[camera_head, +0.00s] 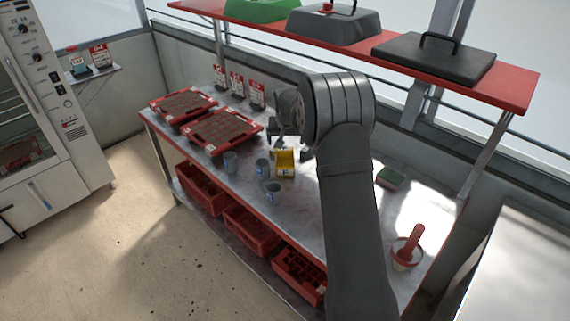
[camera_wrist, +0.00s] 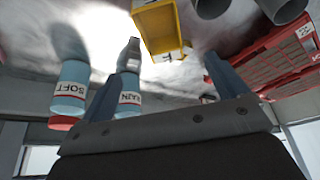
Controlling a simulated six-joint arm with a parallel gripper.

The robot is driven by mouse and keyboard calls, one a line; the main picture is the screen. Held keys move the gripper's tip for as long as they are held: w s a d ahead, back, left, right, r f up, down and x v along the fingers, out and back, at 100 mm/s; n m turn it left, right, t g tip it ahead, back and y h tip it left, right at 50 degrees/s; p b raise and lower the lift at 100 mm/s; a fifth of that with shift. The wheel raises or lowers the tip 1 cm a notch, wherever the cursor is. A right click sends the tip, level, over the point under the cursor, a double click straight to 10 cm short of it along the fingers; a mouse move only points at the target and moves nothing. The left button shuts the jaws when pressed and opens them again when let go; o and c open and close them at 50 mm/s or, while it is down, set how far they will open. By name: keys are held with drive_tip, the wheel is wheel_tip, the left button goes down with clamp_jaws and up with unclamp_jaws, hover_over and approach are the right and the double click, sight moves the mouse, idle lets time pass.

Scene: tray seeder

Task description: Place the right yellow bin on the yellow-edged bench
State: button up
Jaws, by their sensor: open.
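One yellow bin (camera_head: 285,168) stands on the red-edged bench (camera_head: 305,215), beside several grey cups. It also shows in the wrist view (camera_wrist: 158,30) at the top, beyond my fingertips. I see no second yellow bin and no yellow-edged bench; my arm hides part of the bench. My gripper (camera_head: 287,132) is just behind and above the bin in the head view, partly hidden by my wrist. In the wrist view my gripper (camera_wrist: 167,66) is open, with nothing between its fingers. The bin is apart from the fingers.
Red trays of soil (camera_head: 228,130) lie on the bench's left. Grey cups (camera_head: 273,190) stand close to the bin. A red shelf (camera_head: 515,88) overhangs the back. Bottles (camera_wrist: 72,88) show in the wrist view.

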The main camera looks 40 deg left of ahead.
sight(285, 163)
drive_tip(key=x, duration=1.4)
drive_tip(key=shift+s+a+f, duration=0.1)
drive_tip(key=shift+a+f, duration=0.05)
drive_tip(key=shift+f, duration=0.1)
drive_tip(key=c, duration=1.2)
drive_tip(key=shift+c, duration=0.2)
drive_tip(key=shift+r, duration=0.15)
drive_tip(key=r, duration=0.4)
drive_tip(key=shift+d+r, duration=0.2)
drive_tip(key=shift+d, duration=0.1)
drive_tip(key=w+d+r, duration=0.4)
drive_tip(key=d+r, duration=0.2)
drive_tip(key=d, duration=0.4)
drive_tip(key=shift+d+r, duration=0.15)
drive_tip(key=shift+d, duration=0.05)
